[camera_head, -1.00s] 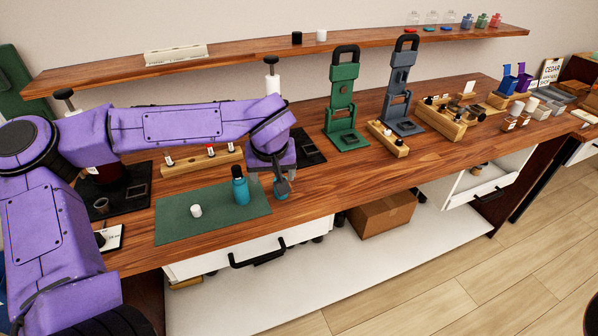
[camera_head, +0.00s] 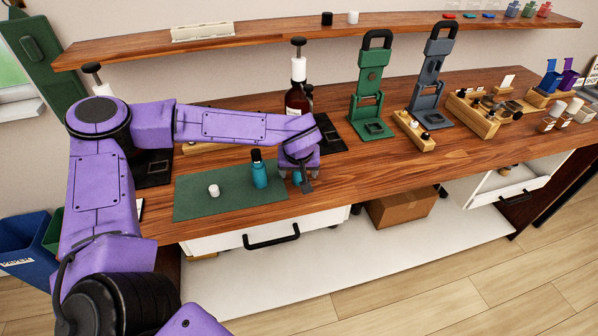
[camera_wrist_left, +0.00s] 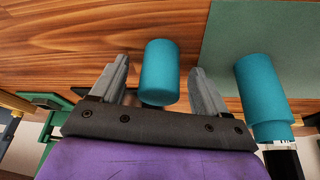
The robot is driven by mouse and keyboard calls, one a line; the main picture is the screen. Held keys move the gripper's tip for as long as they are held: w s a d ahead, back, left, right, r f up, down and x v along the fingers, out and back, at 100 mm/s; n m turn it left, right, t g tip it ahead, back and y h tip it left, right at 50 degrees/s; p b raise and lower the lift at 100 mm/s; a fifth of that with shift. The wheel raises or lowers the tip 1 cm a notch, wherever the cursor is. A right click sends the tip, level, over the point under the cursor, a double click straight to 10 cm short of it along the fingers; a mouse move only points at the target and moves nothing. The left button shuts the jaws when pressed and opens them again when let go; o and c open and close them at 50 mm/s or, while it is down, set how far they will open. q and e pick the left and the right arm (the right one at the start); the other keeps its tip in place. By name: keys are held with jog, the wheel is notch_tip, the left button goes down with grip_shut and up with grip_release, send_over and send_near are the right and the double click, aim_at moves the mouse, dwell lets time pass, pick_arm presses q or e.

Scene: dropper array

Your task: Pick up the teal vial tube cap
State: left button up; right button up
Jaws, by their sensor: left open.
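A small teal cylinder (camera_wrist_left: 160,72) with a dark near end stands between the two fingers of my left gripper (camera_wrist_left: 158,90) in the left wrist view. The fingers are open, with a gap on each side. In the head view, a bit of this teal piece (camera_head: 297,177) shows beside my left gripper (camera_head: 303,184), just off the right edge of the green mat. A teal vial (camera_head: 258,173) with a black top stands upright on the mat, left of the gripper; it also shows in the left wrist view (camera_wrist_left: 262,90). My right gripper is out of view.
The green mat (camera_head: 205,208) also bears a small white cap (camera_head: 214,190). A brown bottle (camera_head: 297,103) stands behind my gripper. Green (camera_head: 370,100) and grey (camera_head: 430,80) stands are to the right. The wooden counter (camera_head: 365,165) right of the gripper is clear.

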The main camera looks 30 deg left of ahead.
pick_arm(q)
jog(key=c, duration=1)
jog(key=shift+c, duration=0.2)
